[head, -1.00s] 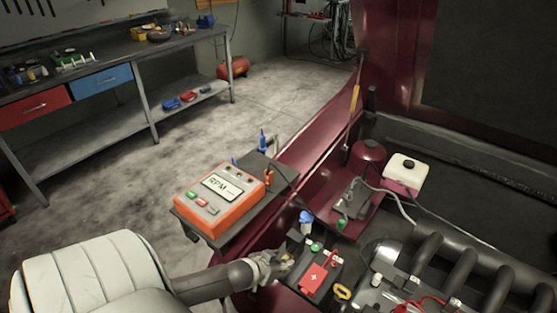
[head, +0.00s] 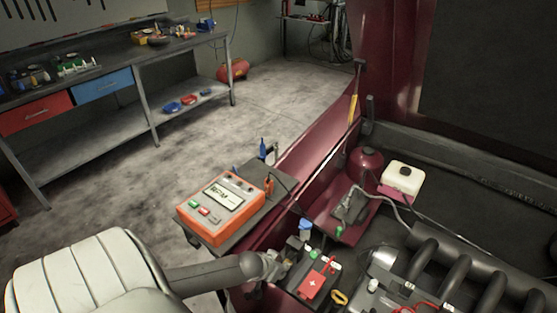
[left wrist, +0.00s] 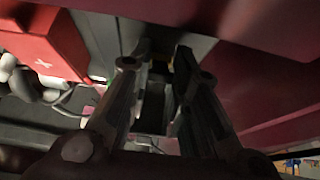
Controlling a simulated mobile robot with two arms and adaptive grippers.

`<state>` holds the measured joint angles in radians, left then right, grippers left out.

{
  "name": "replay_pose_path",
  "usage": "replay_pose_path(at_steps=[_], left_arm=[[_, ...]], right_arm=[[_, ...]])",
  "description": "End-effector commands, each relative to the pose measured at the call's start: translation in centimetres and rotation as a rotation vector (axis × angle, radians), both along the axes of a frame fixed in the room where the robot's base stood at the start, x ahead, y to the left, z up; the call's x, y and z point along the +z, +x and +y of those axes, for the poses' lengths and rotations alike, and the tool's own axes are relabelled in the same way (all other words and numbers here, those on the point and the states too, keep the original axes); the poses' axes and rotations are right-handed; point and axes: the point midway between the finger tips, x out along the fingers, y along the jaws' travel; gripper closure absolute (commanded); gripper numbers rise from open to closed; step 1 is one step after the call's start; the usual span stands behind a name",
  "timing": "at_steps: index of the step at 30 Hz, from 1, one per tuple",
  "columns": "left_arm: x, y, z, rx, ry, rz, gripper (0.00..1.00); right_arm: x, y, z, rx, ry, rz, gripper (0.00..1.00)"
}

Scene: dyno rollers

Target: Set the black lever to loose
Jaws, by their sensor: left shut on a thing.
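My left gripper (head: 284,270) reaches in from the left beside the battery with the red cover (head: 313,284), at the edge of the engine bay. In the left wrist view, my left gripper (left wrist: 158,100) has its two fingers around a dark piece (left wrist: 154,98), which looks like the black lever. The lever's shape and setting are too dark to make out. In the head view the gripper and arm hide it. The red cover with a white cross also shows in the left wrist view (left wrist: 45,45). My right gripper is in neither view.
An orange meter (head: 220,206) with a display sits on a dark tray left of the red car body edge (head: 318,150). A blue cap (head: 305,229), yellow ring (head: 339,297) and white reservoir (head: 403,178) are nearby. A workbench (head: 120,75) stands at the back left.

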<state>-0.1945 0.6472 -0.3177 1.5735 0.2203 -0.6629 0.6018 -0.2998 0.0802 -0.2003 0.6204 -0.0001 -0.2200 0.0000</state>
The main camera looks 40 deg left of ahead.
Motion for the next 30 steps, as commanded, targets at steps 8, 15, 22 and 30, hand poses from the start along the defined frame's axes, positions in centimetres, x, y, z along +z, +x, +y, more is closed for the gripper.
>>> replay_pose_path(at_steps=[8, 15, 22, 30], left_arm=[[1.1, 1.1, 0.1, 0.002, -0.026, 0.225, 1.0], [0.9, 1.7, 0.1, -0.001, -0.048, 0.406, 1.0], [0.8, 2.0, 0.1, -0.001, -0.061, 0.524, 1.0], [0.8, 2.1, 0.2, -0.002, -0.065, 0.584, 1.0]], right_arm=[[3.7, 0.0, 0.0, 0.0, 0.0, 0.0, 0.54], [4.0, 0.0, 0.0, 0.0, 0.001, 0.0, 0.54], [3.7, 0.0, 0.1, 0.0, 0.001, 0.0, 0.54], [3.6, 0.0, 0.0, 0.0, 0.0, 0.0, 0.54]])
